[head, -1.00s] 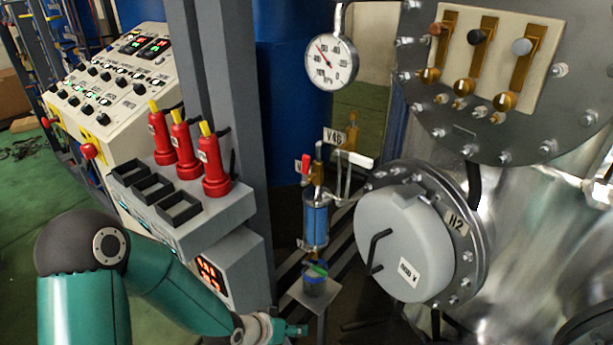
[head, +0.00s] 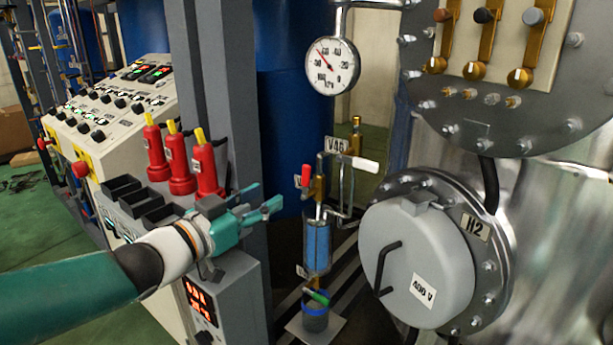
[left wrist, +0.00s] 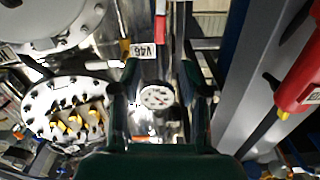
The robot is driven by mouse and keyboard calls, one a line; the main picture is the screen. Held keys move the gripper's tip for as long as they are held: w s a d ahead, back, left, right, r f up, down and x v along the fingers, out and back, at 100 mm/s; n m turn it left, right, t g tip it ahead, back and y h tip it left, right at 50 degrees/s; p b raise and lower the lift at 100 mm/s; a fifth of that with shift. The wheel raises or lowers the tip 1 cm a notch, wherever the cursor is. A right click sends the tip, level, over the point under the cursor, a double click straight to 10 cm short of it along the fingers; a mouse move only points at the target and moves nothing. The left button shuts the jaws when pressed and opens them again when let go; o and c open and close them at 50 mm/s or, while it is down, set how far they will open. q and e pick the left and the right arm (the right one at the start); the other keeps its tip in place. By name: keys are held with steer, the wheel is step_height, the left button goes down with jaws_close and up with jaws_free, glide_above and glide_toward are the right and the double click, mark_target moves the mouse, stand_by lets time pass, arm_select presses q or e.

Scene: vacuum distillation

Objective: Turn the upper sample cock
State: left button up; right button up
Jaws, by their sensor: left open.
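The sampling line stands between the grey post and the tank. A red-handled cock (head: 306,176) sits at its top, above a blue sample cylinder (head: 318,241). A green-handled cock (head: 317,297) sits below the cylinder, over a small jar (head: 315,318). My left gripper (head: 264,202) is open and empty, left of the red handle and apart from it. In the left wrist view my open fingers (left wrist: 155,85) frame the V46 tag area, with a red handle (left wrist: 160,27) beyond them. My right gripper is out of view.
Red lamp-like units with yellow tips (head: 178,160) stand on the console behind my left wrist. A grey post (head: 232,120) rises close behind the gripper.

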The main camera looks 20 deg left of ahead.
mark_target(304, 175)
arm_select(q)
steer(key=p+x, duration=0.1)
steer(key=x, duration=1.2)
steer(key=shift+w+f+p, duration=0.1)
steer(key=shift+p, duration=0.2)
steer(key=shift+c, duration=0.2)
jaws_close()
